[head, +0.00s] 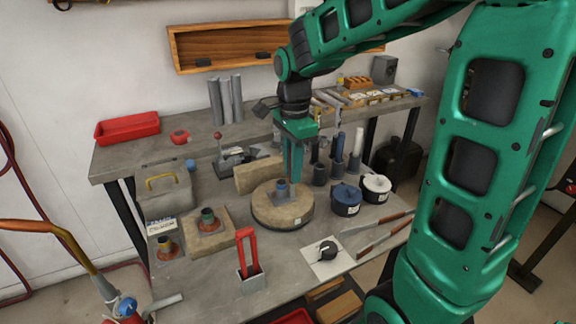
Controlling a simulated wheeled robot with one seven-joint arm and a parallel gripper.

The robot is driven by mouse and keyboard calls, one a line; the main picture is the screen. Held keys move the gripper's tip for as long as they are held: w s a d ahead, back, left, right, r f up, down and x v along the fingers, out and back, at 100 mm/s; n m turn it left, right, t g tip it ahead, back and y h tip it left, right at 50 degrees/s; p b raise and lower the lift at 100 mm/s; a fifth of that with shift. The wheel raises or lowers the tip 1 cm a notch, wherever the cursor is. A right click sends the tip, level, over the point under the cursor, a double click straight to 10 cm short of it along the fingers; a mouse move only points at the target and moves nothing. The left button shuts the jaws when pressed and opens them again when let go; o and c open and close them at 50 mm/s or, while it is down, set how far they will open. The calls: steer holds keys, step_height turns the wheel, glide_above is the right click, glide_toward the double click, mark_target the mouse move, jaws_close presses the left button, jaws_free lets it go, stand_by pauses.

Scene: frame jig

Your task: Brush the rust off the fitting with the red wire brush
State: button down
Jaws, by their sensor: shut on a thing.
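A fitting with a blue-grey collar (281,188) stands upright on the round tan-topped turntable (268,214) in the middle of the bench. My gripper (297,182) points down from above, its green fingers at the right side of this fitting. It is shut, apparently on the fitting; the fingers hide the contact. A red looped handle (246,248), probably the red wire brush, stands in a small grey holder (251,284) at the front; its lower end is hidden. Two other rusty fittings stand to the left, one with a teal collar (208,217) and one with an orange-brown base (166,248).
A tan block (258,174) stands behind the turntable. A blue pot (345,199) and a white-lidded pot (376,187) stand to its right. A black knob on a white plate (325,252) and long red-handled tools (380,236) lie in front. A grey toolbox (165,191) stands at left.

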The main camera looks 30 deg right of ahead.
steer(key=shift+s+f, duration=0.1)
steer(key=shift+s, duration=0.3)
steer(key=shift+r, duration=3.55)
steer(key=shift+w+a, duration=0.1)
